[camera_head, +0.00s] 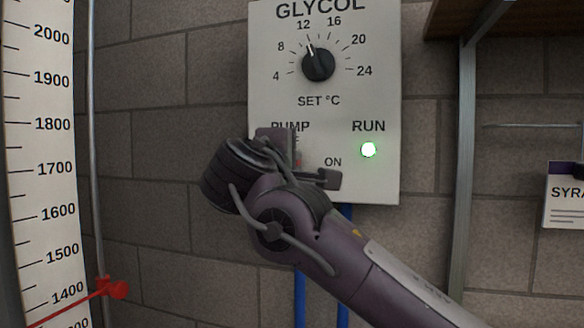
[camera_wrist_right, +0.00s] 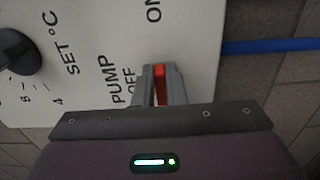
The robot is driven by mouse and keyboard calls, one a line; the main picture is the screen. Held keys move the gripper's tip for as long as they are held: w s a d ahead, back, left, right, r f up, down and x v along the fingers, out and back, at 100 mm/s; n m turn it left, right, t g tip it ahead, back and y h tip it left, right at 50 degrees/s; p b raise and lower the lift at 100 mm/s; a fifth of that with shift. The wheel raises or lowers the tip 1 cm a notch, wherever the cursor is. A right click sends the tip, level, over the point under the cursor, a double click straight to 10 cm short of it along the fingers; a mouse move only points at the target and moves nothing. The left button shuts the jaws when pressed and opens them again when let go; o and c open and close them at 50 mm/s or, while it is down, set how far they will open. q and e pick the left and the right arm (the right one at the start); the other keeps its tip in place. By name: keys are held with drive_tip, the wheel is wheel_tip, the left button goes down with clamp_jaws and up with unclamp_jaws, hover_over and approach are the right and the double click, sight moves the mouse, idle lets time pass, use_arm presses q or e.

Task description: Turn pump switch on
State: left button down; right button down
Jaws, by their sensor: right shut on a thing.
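The glycol control panel (camera_head: 345,100) is a pale plate on the block wall. My right gripper (camera_wrist_right: 160,72) is shut on the switch, one grey finger on each side. In the head view, my right gripper (camera_head: 300,168) and wrist cover most of the switch area; its exact position is hard to tell. The green RUN lamp (camera_head: 369,149) is lit. My left gripper is out of view.
A black temperature dial (camera_head: 318,64) sits above the switch. Blue hoses (camera_head: 300,298) run down below the panel. A tall white scale (camera_head: 48,160) with a red pointer (camera_head: 118,289) stands at left. A metal shelf post (camera_head: 465,150) rises at right.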

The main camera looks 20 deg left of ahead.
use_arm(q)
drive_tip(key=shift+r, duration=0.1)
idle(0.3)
use_arm(e)
drive_tip(key=c, duration=1.5)
unclamp_jaws()
